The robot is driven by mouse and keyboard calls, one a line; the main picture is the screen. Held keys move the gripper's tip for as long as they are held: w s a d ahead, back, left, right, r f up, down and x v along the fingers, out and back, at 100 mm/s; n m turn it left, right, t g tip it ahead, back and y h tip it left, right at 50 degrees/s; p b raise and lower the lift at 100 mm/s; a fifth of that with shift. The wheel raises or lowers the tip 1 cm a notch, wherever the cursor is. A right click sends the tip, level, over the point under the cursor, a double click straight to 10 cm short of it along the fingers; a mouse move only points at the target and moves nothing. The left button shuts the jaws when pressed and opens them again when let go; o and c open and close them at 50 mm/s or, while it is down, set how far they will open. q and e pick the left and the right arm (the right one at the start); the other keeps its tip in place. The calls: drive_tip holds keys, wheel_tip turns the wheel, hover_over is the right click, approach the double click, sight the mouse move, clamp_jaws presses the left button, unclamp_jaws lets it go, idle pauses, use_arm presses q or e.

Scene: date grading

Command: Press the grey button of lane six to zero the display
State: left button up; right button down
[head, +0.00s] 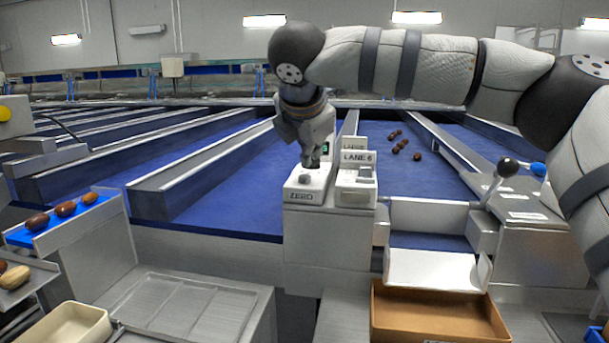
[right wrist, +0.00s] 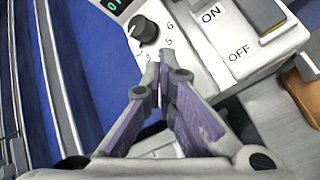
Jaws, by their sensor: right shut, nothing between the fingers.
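The lane six control box (head: 303,194) stands at the lane's front end, with a ZERO label on its front face. A small grey round shape (head: 304,179), which looks like the button, shows on its top. My right gripper (head: 311,164) is shut and empty, pointing down just above this box; I cannot tell whether it touches. In the right wrist view the shut fingertips (right wrist: 160,76) are beside a numbered dial with a black knob (right wrist: 146,30) and hide part of the panel. A display (right wrist: 114,4) with green digits is cut off at the top edge.
The LANE 6 sign (head: 357,157) stands over a neighbouring box with an ON/OFF switch (right wrist: 265,14). A black-knobbed lever (head: 507,168) is to the right. Several dates (head: 403,144) lie on the blue lane. A brown box (head: 432,312) is in front.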

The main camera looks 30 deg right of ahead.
sight(309, 175)
drive_tip(key=shift+r, duration=2.55)
